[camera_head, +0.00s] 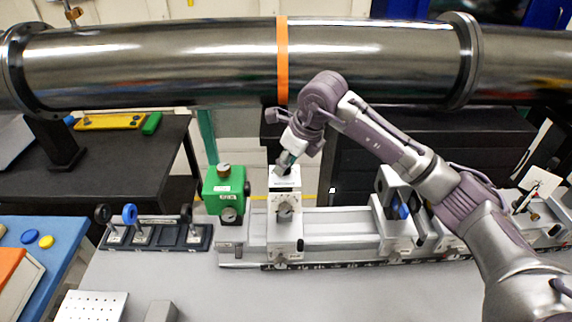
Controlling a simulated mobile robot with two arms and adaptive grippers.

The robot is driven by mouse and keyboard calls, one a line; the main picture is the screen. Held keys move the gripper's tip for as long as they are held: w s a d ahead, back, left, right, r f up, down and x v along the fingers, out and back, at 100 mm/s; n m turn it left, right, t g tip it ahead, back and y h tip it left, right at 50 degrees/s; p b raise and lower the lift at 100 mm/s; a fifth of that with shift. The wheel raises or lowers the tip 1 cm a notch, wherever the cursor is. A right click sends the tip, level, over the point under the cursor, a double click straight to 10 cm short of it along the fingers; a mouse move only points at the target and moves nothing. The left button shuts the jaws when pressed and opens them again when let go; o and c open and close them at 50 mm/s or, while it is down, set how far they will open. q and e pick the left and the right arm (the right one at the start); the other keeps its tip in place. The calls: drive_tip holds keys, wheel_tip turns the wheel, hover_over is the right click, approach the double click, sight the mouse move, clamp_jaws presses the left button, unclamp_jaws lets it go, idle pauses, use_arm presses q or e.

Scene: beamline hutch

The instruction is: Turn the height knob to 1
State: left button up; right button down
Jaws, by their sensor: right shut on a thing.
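A white upright stage (285,240) stands at the left end of the rail, with a round dial and a grey knob (284,212) on its front face. My right gripper (284,168) points down at the top of this stage, directly above the front dial. It is shut on a small part at the top of the stage, which its fingers mostly hide. I cannot read the dial marks or labels, so I cannot tell which knob is marked for height. My left gripper is out of view.
A green box (225,192) with a knob on top and a gauge in front stands just left of the stage. A dark holder (170,238) with ringed posts lies further left. Another white mount (393,215) is on the rail, right. A large steel pipe (150,62) crosses behind.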

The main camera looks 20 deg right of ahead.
drive_tip(key=shift+w+d+f+n+g+y+b, duration=0.1)
drive_tip(key=shift+n+g+y+b, duration=0.1)
drive_tip(key=shift+n+b, duration=0.45)
drive_tip(key=shift+f+n+g+y+b, duration=0.1)
drive_tip(key=shift+n+y+b, duration=0.1)
drive_tip(key=shift+n+b, duration=1.15)
drive_tip(key=shift+n, duration=0.1)
drive_tip(key=n+g+y+b, duration=0.1)
drive_tip(key=n, duration=0.1)
drive_tip(key=shift+r+n+g, duration=0.15)
drive_tip(key=shift+n+g, duration=0.15)
drive_tip(key=n+g+b, duration=0.1)
drive_tip(key=n, duration=0.1)
drive_tip(key=shift+w+n, duration=0.1)
drive_tip(key=shift+n, duration=0.3)
drive_tip(key=n+g+b, duration=0.1)
drive_tip(key=n, duration=0.1)
drive_tip(key=shift+r+n, duration=0.1)
drive_tip(key=shift+n, duration=0.3)
drive_tip(key=n+g, duration=0.1)
drive_tip(key=n, duration=0.2)
drive_tip(key=shift+w+n, duration=0.1)
drive_tip(key=shift+n, duration=0.2)
drive_tip(key=n+g+h, duration=0.1)
drive_tip(key=n, duration=0.2)
drive_tip(key=shift+w+r+g+p, duration=0.1)
drive_tip(key=shift+g+p, duration=0.2)
drive_tip(key=shift+n+g+h+p, duration=0.35)
drive_tip(key=shift+n+h, duration=0.25)
drive_tip(key=shift+n, duration=1.3)
